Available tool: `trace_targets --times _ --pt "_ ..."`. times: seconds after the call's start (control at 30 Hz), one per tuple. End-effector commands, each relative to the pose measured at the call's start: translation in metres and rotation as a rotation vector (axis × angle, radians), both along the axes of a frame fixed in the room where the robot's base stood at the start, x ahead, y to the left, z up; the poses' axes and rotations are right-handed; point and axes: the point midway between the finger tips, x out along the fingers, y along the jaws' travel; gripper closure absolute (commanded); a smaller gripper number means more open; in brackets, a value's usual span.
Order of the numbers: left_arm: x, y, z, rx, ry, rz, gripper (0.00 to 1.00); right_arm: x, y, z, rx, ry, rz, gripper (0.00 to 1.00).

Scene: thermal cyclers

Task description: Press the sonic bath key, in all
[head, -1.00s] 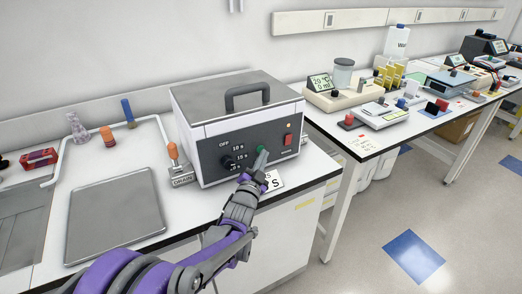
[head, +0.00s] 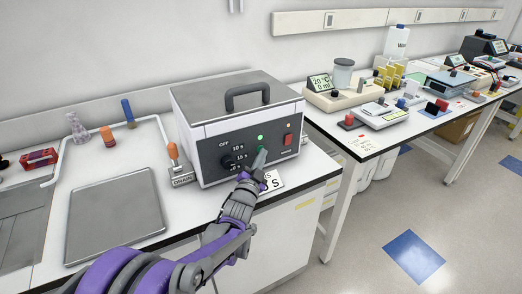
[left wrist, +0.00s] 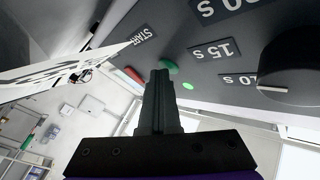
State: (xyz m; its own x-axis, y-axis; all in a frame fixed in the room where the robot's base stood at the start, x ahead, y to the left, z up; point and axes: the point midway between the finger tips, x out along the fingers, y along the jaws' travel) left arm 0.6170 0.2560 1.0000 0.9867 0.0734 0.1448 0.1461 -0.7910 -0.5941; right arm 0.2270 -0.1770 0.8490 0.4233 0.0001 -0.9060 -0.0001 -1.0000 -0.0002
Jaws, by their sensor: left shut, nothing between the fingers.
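The sonic bath (head: 238,125) is a white box with a dark front panel and a grey lid handle, standing on the left bench. Its green key (head: 263,149) is on the panel's right half and also shows in the left wrist view (left wrist: 170,66). A green light (head: 260,137) glows above the key. My left gripper (head: 262,156) is shut and empty, its fingertips at the key; I cannot tell whether they touch it. A black dial (head: 228,162) with time marks is left of the key, and a red switch (head: 288,139) is right. My right gripper is out of view.
A white card (head: 271,182) stands in front of the bath, close to my left gripper. An orange-handled drain valve (head: 174,160) is at the bath's left. A metal tray (head: 115,215) lies further left. The right bench (head: 378,138) holds several instruments.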

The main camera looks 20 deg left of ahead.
Motion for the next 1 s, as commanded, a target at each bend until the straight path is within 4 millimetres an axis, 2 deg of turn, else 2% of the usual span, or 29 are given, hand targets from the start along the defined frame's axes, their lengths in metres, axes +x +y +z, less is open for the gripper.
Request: trace_targets --times 1.0 --pt "-0.014 -0.017 0.0 0.0 0.001 -0.001 1.0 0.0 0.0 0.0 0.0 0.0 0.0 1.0"
